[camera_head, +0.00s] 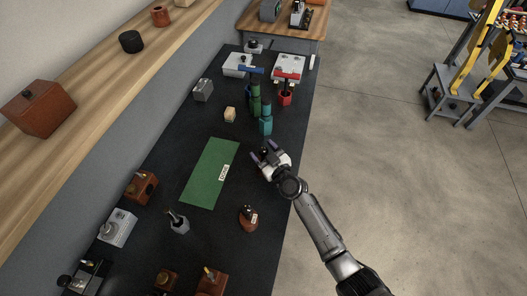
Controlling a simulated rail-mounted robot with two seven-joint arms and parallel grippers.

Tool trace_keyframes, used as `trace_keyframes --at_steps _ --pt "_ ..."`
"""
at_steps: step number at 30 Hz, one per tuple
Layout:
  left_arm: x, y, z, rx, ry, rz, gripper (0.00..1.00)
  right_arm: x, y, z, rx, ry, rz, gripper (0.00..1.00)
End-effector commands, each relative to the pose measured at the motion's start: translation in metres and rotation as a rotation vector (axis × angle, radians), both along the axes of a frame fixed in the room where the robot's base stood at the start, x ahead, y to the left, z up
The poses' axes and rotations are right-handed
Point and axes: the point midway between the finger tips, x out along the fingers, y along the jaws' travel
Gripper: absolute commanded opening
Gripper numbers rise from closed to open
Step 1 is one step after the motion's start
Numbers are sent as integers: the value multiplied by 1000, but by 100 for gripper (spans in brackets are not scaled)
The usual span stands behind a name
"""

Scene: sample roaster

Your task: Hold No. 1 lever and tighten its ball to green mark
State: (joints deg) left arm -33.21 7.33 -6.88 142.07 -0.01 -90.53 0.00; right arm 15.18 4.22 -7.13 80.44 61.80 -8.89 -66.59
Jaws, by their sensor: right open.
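My right gripper (266,154) is over the dark bench, near its right edge. Its fingers are apart, with nothing visible between them. My left gripper is out of view. I cannot tell which piece is the No. 1 lever: several small pieces carry short stems or knobs. One is a red-brown base with a dark top (248,217), below my right gripper. Another is a grey base with a leaning stem (178,222), further left. A brown box with a knob (141,187) stands at the left edge. No green mark on a lever can be made out at this size.
A green mat (203,183) with a white label lies mid-bench, left of my gripper. Green cylinders (265,122) stand just beyond the gripper. White boxes with a blue bar (238,66) and a red bar (289,71) are at the far end. A wooden shelf (100,70) runs along the left.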

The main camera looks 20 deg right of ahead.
Motion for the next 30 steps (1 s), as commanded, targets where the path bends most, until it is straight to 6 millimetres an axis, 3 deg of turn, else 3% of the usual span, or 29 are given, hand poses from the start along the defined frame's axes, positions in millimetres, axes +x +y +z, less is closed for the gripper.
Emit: trace_keyframes --at_steps 3,22,23,30 --pt "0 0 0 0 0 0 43 0 0 0 0 0 0 65" --pt "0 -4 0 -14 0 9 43 0 0 0 0 0 0 4" --pt "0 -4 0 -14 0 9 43 0 0 0 0 0 0 39" --pt "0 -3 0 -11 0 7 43 0 0 0 0 0 0 62"
